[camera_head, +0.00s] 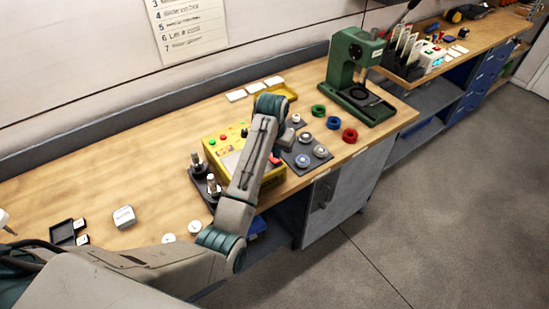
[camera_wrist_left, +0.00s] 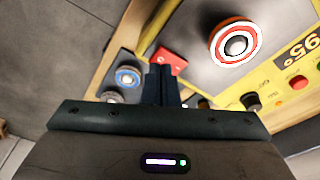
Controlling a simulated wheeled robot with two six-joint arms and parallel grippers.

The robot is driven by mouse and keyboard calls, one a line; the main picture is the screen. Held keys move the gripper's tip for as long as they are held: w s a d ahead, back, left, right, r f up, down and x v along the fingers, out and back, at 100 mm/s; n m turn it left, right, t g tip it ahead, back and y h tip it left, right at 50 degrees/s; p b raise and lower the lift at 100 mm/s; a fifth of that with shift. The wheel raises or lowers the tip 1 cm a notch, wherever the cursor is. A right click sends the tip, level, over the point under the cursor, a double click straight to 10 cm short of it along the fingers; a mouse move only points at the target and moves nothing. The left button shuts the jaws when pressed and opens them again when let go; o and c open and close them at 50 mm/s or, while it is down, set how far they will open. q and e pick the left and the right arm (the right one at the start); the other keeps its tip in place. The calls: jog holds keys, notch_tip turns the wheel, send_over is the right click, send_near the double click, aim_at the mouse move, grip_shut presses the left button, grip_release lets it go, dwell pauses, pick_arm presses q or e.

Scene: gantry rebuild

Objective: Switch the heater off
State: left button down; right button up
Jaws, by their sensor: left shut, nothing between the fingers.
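The heater is a yellow box (camera_head: 272,178) on the bench in the head view, partly covered by my left arm. In the left wrist view its yellow panel (camera_wrist_left: 228,98) carries a "95°" label (camera_wrist_left: 297,50), a black knob (camera_wrist_left: 250,101) and a red button (camera_wrist_left: 298,82). A red-and-white disc with a metal centre (camera_wrist_left: 234,42) sits on its grey top plate. A red switch-like block (camera_wrist_left: 172,61) is at the plate's edge. My left gripper (camera_wrist_left: 161,72) is shut and empty, its tips close to the red block; contact cannot be told. The right gripper is not in view.
A dark tray with grey discs (camera_head: 304,158) lies right of the heater. Green, blue and red rings (camera_head: 350,135) and a green press (camera_head: 355,75) stand beyond. A dark stand with metal posts (camera_head: 203,180) is at its left.

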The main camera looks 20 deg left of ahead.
aim_at(276, 161)
pick_arm(q)
jog(key=shift+f, duration=0.8)
jog(key=shift+r, duration=0.1)
notch_tip(276, 161, up, 2)
jog(key=shift+r, duration=2.45)
